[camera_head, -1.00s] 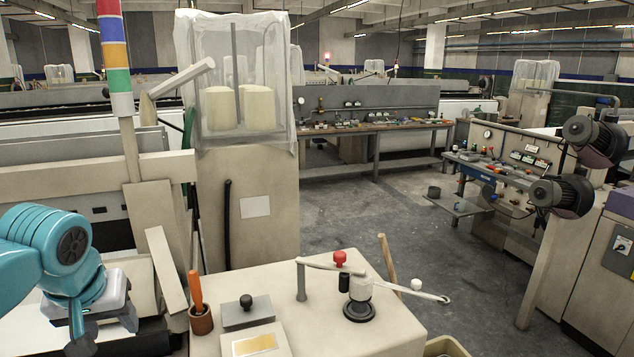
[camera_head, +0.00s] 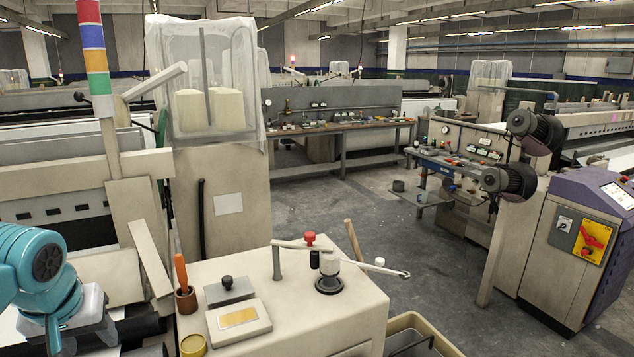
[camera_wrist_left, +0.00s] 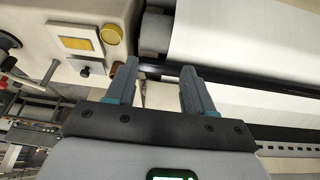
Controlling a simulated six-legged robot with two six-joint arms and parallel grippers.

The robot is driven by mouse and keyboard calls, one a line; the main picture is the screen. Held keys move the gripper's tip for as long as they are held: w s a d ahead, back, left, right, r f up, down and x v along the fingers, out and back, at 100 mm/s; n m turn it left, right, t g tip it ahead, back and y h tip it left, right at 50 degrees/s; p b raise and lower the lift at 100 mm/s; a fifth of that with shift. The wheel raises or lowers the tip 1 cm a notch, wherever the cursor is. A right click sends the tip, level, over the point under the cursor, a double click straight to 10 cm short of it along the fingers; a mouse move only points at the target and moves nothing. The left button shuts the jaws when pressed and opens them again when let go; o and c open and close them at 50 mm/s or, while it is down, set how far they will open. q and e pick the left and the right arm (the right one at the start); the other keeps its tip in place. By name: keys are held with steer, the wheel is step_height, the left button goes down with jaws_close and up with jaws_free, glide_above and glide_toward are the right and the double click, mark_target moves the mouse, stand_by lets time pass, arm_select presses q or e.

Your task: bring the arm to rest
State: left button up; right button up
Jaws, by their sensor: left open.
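My left arm (camera_head: 40,262) is teal and comes in at the lower left of the head view, beside the beige cabinet. In the left wrist view my left gripper (camera_wrist_left: 160,82) has its two grey fingers apart, with nothing between them. The fingers are over a dark bar and the white cloth (camera_wrist_left: 240,45) of a loom. In the head view the fingertips are hidden or out of frame. My right arm and gripper do not show.
The beige cabinet top (camera_head: 300,290) carries a flat box with a yellow panel (camera_head: 238,321), a screwdriver in a brown cup (camera_head: 186,300), a lever and a yellow round tin (camera_head: 193,346). A tan bin (camera_head: 420,330) stands to its right. Grey floor (camera_head: 420,270) lies open beyond.

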arm_select(q)
steer(key=w+d+f+m+g+h, duration=0.1)
steer(key=d+f, duration=0.4)
steer(key=f, duration=0.5)
steer(key=w+d+f+m+h, duration=0.1)
steer(key=d+f+h, duration=0.1)
steer(key=d+f, duration=0.55)
steer(key=w+d+f+m+g+h, duration=0.1)
steer(key=d+f+m, duration=0.15)
steer(key=f, duration=0.95)
steer(key=s+d+f+h, duration=0.1)
steer(key=s+d+f, duration=0.4)
steer(key=s+f, duration=0.2)
steer(key=s+d+f+n+g, duration=0.1)
steer(key=s+d+f, duration=0.4)
steer(key=s+f, duration=0.3)
steer(key=s, duration=0.3)
steer(key=shift+f+g+h, duration=0.3)
steer(key=shift+h, duration=0.1)
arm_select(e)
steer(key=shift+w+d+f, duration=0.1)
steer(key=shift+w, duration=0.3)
arm_select(q)
steer(key=shift+w+d, duration=0.15)
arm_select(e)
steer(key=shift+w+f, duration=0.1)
arm_select(q)
steer(key=shift+o, duration=0.4)
